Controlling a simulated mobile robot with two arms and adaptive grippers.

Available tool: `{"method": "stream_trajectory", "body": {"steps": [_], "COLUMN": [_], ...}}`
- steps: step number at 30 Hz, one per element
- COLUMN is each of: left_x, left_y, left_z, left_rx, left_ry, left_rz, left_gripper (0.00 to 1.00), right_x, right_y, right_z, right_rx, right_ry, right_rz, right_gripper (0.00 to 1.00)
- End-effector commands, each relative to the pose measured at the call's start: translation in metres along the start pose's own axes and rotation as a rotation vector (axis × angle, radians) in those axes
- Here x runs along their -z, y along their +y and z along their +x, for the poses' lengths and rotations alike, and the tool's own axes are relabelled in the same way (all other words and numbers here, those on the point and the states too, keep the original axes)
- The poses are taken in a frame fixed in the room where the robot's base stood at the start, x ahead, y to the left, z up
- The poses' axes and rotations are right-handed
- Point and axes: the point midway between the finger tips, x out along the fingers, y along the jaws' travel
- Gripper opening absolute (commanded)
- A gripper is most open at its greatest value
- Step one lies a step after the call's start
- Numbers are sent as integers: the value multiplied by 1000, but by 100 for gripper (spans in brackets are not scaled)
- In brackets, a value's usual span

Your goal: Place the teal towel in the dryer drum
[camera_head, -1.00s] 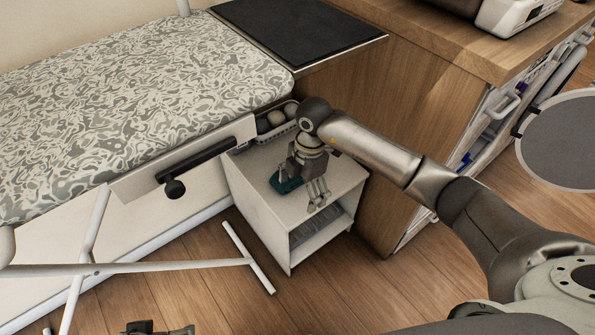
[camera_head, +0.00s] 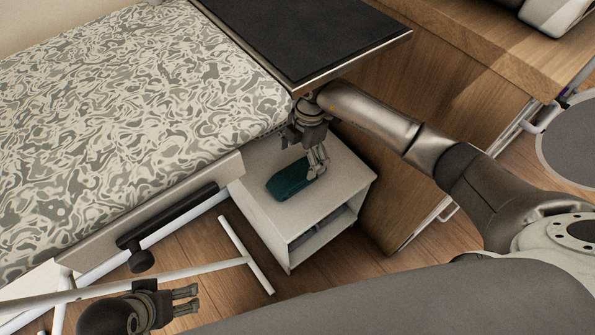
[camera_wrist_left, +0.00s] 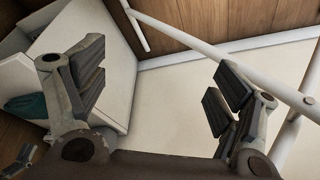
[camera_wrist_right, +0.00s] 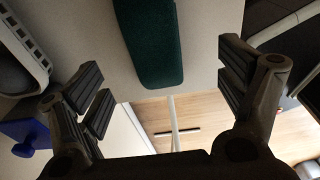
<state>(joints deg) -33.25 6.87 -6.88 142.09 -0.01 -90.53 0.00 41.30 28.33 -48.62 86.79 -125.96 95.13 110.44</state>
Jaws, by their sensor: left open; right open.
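The teal towel (camera_head: 292,180), a folded dark bundle, lies on top of the small white cabinet (camera_head: 262,208). My right gripper (camera_head: 317,162) is open beside the towel's right end in the head view; whether they touch is unclear. In the right wrist view the towel (camera_wrist_right: 150,45) hangs into view from the top, between the open fingers and apart from both. My left gripper (camera_head: 186,300) is open and empty, low at the left. The towel (camera_wrist_left: 25,106) also shows at the left edge of the left wrist view. The dryer drum is not in view.
An ironing board (camera_head: 110,120) with a patterned cover stands left of the cabinet, its white legs (camera_head: 245,255) low. A dark-topped surface (camera_head: 300,35) overhangs behind my right gripper. A wooden counter (camera_head: 480,50) stands right. A white basket (camera_wrist_right: 22,45) sits near my right gripper.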

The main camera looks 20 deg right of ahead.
Motion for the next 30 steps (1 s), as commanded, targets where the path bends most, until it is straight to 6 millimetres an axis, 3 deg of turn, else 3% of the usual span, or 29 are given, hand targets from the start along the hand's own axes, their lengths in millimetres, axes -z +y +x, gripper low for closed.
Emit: {"method": "stream_trajectory", "body": {"steps": [3,8,22,30], "left_x": [7,16,95,117], "left_y": [1,2,12,15], "left_z": [7,9,5,-3], "left_rx": [-2,-3,-22,-28], "left_ry": [39,77,437,544], "left_rz": [1,3,13,15], "left_gripper": [86,86,86,86], "right_x": [0,0,-1,0], "right_y": [0,1,6,7], "right_z": [23,32,70,81], "right_rx": [3,1,3,1], "right_ry": [2,0,0,0], "right_rz": [1,0,0,0], "right_gripper": [90,90,90,90]}}
